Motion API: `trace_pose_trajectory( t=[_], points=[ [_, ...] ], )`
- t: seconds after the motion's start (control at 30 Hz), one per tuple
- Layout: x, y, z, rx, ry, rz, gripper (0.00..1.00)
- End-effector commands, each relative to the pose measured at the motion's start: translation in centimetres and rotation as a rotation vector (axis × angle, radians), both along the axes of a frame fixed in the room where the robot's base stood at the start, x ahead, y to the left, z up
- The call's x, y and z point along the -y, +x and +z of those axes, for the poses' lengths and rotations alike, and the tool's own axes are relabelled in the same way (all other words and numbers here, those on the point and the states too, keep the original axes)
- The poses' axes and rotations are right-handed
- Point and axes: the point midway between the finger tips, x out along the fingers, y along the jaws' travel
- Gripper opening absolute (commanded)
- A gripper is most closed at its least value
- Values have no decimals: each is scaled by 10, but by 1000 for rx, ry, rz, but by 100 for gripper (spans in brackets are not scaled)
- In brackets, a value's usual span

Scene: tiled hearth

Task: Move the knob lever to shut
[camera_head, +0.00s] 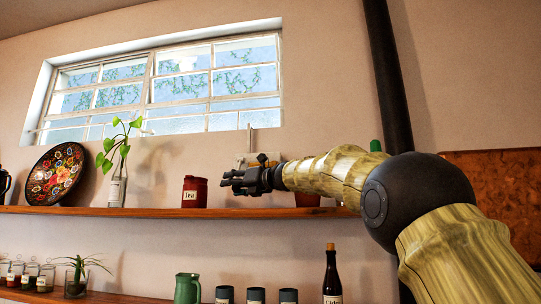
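A pale fitting (248,158) is on the wall below the window's right end, with a thin upright rod (249,137) above it. This may be the knob lever, but it is small and partly hidden behind my gripper, so I cannot tell its position. My gripper (229,181) is dark and points left, in front of the wall just above the upper shelf. It overlaps the lower part of the fitting in the picture; I cannot tell whether they touch. The gap between its fingers is not clear from this side, and I see nothing held in it.
The upper shelf (150,213) holds a red Tea tin (195,192) just left of my gripper, a plant in a bottle (117,185) and a patterned plate (56,174). A dark pipe (388,75) runs up the wall at right. Bottles and jars stand below.

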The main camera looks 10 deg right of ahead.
Motion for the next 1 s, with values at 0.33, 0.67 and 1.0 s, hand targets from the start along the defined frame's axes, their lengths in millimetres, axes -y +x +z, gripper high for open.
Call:
trace_pose_trajectory(
  t=[0.33,0.67,1.0],
  points=[
    [11,-21,-4,-12,4,5,48],
    [41,-55,-4,-12,3,5,48],
    [63,-83,2,-16,49,17,48]
  ],
)
